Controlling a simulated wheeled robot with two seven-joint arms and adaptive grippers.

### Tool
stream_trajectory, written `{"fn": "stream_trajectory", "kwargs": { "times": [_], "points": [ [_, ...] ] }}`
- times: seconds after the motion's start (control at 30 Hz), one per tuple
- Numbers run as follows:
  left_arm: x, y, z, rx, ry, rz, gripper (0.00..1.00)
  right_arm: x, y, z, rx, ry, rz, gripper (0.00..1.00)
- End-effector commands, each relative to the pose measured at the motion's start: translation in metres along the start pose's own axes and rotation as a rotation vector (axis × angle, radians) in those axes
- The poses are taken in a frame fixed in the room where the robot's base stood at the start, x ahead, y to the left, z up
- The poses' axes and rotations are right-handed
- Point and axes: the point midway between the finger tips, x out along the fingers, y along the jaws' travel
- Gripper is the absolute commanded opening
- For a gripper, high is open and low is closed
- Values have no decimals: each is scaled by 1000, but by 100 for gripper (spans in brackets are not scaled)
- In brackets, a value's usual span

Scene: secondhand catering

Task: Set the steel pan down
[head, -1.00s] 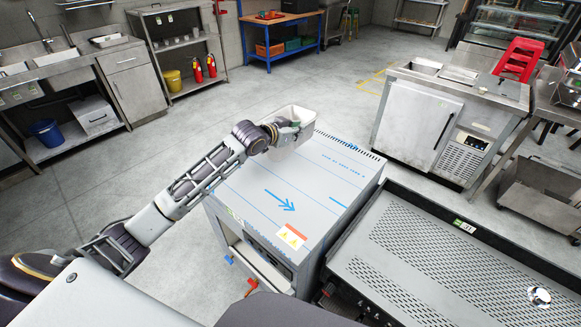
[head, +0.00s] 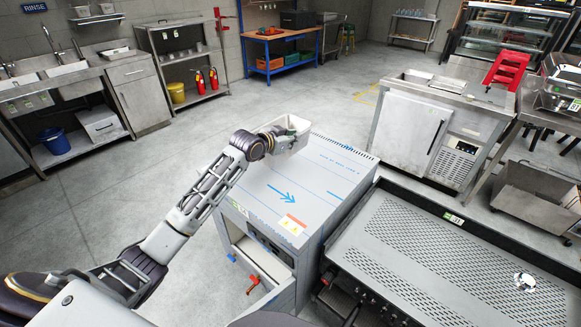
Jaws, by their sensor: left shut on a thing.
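The steel pan (head: 298,141) is a pale, open, box-shaped pan at the far left corner of the steel unit's top (head: 305,185). My left gripper (head: 276,136) is shut on the pan's left side wall, with the arm reaching in from the lower left. The pan looks roughly level. I cannot tell whether its base touches the top or hangs just above it. The fingertips are small and partly hidden by the pan. My right gripper is out of view.
A perforated steel counter (head: 430,250) bearing a shiny object (head: 525,282) is at the right. A fridge counter (head: 440,130) stands behind.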

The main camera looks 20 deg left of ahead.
Motion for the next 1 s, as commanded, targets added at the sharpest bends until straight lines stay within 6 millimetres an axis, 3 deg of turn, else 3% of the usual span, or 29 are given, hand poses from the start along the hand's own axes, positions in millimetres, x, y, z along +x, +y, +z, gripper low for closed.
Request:
{"fn": "stream_trajectory", "kwargs": {
  "times": [0.33, 0.73, 1.0],
  "points": [
    [3, 1, 6, 0, 3, -1, 0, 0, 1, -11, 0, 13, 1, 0],
    [20, 10, 49, 0, 3, -1, 0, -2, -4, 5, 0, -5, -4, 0],
    [23, 11, 54, 2, 6, -1, 0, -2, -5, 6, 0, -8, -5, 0]
  ]
}}
